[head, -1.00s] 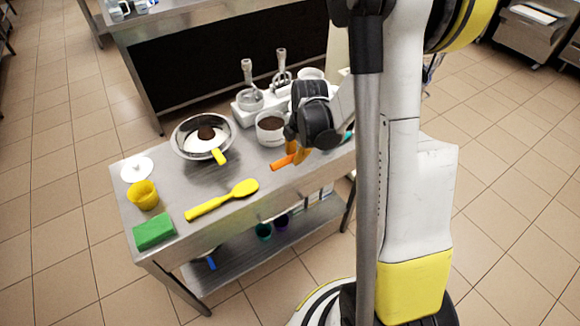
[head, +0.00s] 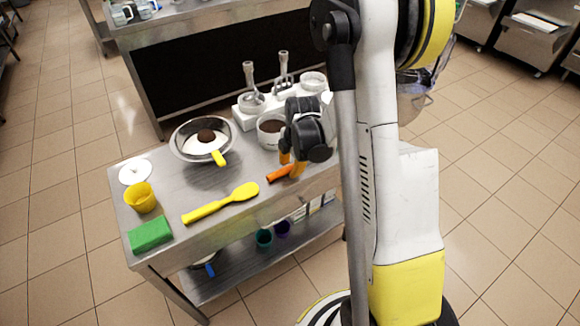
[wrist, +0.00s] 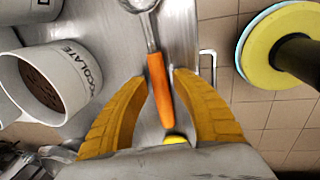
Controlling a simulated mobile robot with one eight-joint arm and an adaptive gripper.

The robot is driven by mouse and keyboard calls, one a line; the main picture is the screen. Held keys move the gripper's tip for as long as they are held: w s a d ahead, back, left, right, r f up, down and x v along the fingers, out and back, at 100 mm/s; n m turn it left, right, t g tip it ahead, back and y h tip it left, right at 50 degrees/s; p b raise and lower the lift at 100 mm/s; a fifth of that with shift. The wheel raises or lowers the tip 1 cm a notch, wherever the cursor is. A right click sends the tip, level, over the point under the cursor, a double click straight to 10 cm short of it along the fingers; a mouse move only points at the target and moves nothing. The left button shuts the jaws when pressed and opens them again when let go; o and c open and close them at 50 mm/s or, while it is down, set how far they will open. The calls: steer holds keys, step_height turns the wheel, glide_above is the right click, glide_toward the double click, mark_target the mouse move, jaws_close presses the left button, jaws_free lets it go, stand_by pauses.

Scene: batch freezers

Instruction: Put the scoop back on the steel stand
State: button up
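The scoop has an orange handle (wrist: 159,88) and a round steel head (wrist: 140,5), cut off at the top of the wrist view. It lies over the steel table (wrist: 107,40). In the head view its orange handle (head: 279,174) shows near the table's front edge. My gripper (wrist: 160,78) is open, with one yellow-orange finger on each side of the handle and small gaps between. In the head view my gripper (head: 291,164) is low over the table. I cannot tell for certain which thing is the steel stand; a white base (head: 245,111) carries upright steel tools (head: 283,70).
A white chocolate tub (wrist: 62,75) stands left of my gripper. A steel bowl (head: 178,146) with white contents, a yellow spatula (head: 222,203), a yellow cup (head: 141,198) and a green sponge (head: 150,235) are farther left. A wire bracket (wrist: 208,53) projects at the table edge.

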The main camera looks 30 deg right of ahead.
steer(key=p+v, duration=0.5)
steer(key=v, duration=0.7)
steer(key=s+a+r+m+t, duration=0.4)
steer(key=s+a+r+m, duration=0.9)
steer(key=m, duration=0.5)
step_height(320, 180, up, 3)
steer(key=shift+s+a+r+t, duration=0.1)
steer(key=shift+s+a+t, duration=0.3)
steer(key=shift+s, duration=0.6)
